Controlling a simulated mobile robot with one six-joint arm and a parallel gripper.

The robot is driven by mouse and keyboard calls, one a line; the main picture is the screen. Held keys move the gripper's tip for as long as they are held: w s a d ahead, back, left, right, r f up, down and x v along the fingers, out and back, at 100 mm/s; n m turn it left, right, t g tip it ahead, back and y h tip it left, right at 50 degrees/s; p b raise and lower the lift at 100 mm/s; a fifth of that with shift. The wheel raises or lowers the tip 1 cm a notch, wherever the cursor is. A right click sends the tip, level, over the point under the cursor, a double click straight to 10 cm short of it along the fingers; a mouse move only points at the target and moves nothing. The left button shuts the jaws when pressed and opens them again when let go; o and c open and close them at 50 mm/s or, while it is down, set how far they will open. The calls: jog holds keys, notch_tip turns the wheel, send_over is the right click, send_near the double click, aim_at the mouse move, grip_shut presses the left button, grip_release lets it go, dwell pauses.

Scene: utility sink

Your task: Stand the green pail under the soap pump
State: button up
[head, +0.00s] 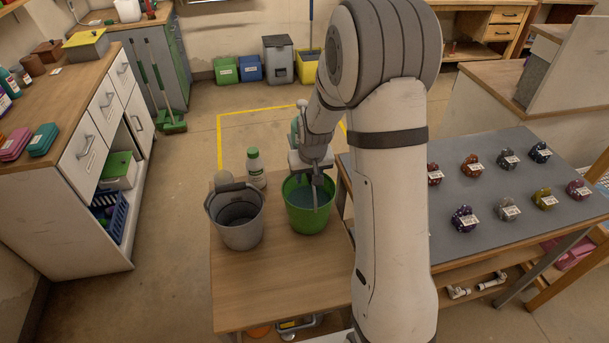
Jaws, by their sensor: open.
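The green pail (307,222) stands upright on the wooden table, with a bluish inside showing. My gripper (316,184) is open and points down over the pail's mouth. Its fingers overlap the pail's rim and handle in the picture, and I cannot tell whether they touch. A grey pail (236,228) with a raised handle stands to the left of the green one. A white bottle with a green cap (255,168) stands behind and between the two pails. I cannot make out a soap pump for certain.
The wooden table (272,282) is bare in front of the pails. A grey table (400,165) on the right holds several small tagged items. A cabinet (85,160) stands at the left. Bins (279,60) line the back wall behind open floor with yellow tape.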

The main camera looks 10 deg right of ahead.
jog(key=shift+r, duration=0.15)
jog(key=b+v, duration=0.1)
jog(key=v, duration=0.9)
jog(key=shift+s+r, duration=0.15)
jog(key=shift+r, duration=0.2)
jog(key=shift+s+r, duration=0.3)
jog(key=shift+r, duration=0.35)
jog(key=s+r, duration=0.3)
jog(key=s, duration=0.9)
jog(key=s+a+r, duration=0.1)
jog(key=s+r, duration=0.1)
jog(key=s, duration=1)
jog(key=shift+r, duration=0.35)
